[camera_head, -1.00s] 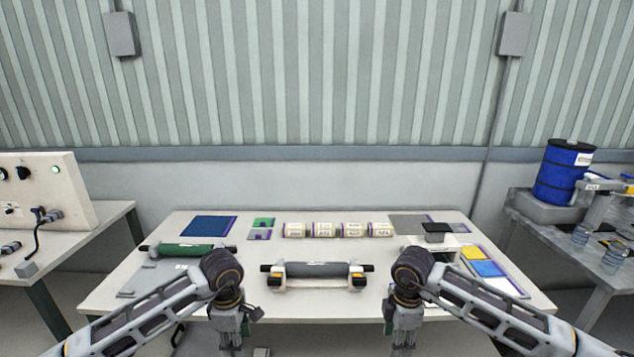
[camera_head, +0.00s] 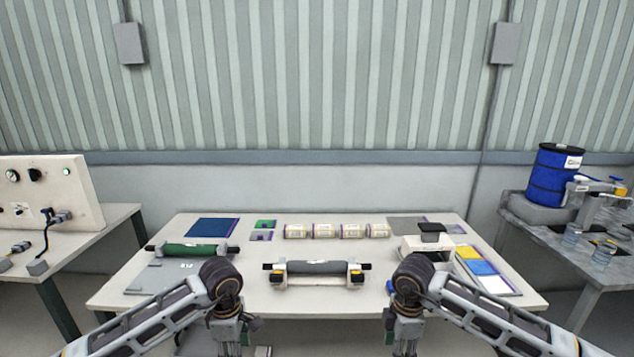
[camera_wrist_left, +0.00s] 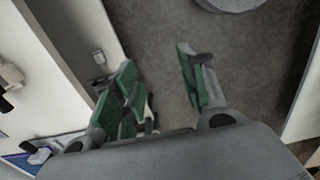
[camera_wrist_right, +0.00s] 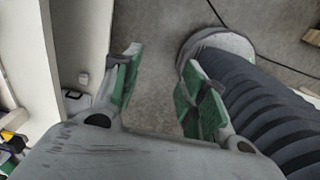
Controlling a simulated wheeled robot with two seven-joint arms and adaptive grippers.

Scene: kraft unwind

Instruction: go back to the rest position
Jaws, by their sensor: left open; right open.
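My left gripper hangs at the front edge of the table in the head view, its fingers mostly cut off by the lower frame edge. In the left wrist view the left gripper (camera_wrist_left: 160,85) is open and empty, with green-padded fingers apart over the grey floor. My right gripper also hangs at the table's front edge, partly cut off. In the right wrist view the right gripper (camera_wrist_right: 155,90) is open and empty over the floor. Both arms are bent and roughly mirror each other.
The white table (camera_head: 330,298) carries a dark roller on a stand (camera_head: 316,268), a green roller (camera_head: 193,249), several small cream rolls (camera_head: 325,231), a blue sheet (camera_head: 212,227) and a white device (camera_head: 428,245). Side benches hold a control box (camera_head: 48,190) and a blue drum (camera_head: 555,175).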

